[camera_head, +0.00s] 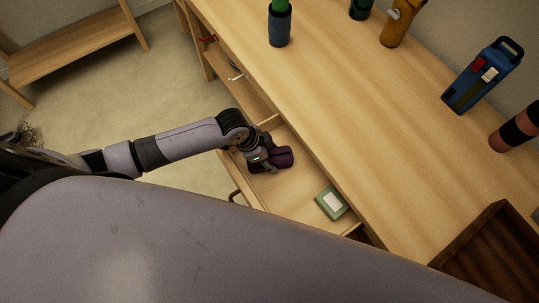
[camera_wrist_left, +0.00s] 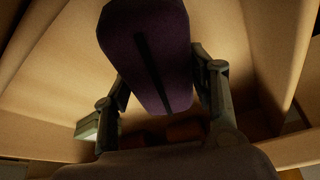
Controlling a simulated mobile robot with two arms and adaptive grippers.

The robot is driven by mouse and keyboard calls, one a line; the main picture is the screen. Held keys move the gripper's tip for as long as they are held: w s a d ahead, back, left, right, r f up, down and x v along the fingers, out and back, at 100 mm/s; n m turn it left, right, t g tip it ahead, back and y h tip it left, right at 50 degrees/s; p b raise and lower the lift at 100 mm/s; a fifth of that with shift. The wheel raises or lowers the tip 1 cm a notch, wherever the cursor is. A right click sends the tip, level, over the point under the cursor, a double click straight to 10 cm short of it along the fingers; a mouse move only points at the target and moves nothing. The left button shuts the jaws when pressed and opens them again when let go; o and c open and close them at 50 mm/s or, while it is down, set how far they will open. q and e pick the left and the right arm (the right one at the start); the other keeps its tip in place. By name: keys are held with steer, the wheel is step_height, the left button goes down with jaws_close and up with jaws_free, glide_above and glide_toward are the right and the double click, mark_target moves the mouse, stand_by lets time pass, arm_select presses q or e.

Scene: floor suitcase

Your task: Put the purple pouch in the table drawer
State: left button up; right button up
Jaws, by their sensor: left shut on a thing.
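The dark purple pouch (camera_head: 284,156) is in the grip of my left gripper (camera_head: 262,158), inside or just above the open table drawer (camera_head: 302,181). In the left wrist view the pouch (camera_wrist_left: 150,50) stands between the two fingers of my left gripper (camera_wrist_left: 165,85), which is shut on it. Drawer walls surround it there; I cannot tell whether the pouch touches the drawer floor. My right gripper is not in view.
A green box with a pale label (camera_head: 332,203) lies in the drawer's near part. A low wooden shelf (camera_head: 75,45) stands far left.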

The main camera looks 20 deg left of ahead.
arm_select(q)
steer(key=shift+f, duration=0.1)
steer(key=o, duration=1.2)
steer(key=shift+o, duration=0.2)
steer(key=v, duration=1.2)
steer(key=shift+p, duration=0.4)
